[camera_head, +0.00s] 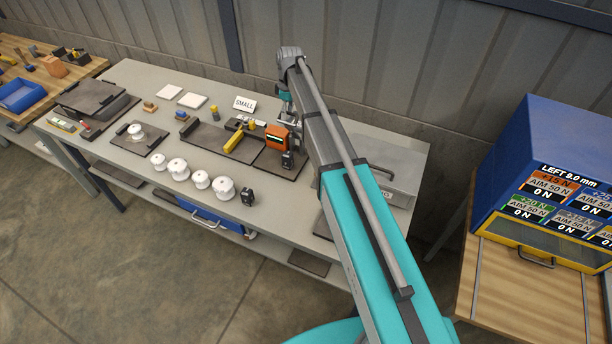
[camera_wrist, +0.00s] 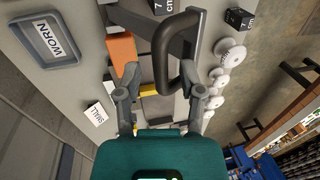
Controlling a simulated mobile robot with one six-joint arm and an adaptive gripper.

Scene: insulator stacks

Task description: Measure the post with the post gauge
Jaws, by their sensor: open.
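The orange block (camera_wrist: 121,58) lies beside the handle. I cannot tell for certain which piece is the post gauge. A yellow piece (camera_head: 234,141) is on the dark fixture plate (camera_head: 205,140). A white insulator (camera_head: 136,131) stands on a separate dark plate at left.
Several white insulators (camera_head: 200,180) stand along the front. Black blocks (camera_head: 247,196) marked in cm stand near them. A SMALL sign (camera_head: 244,104) is behind the fixture; a WORN tray (camera_wrist: 50,40) is at the right end. A blue cabinet (camera_head: 550,165) stands right of the bench.

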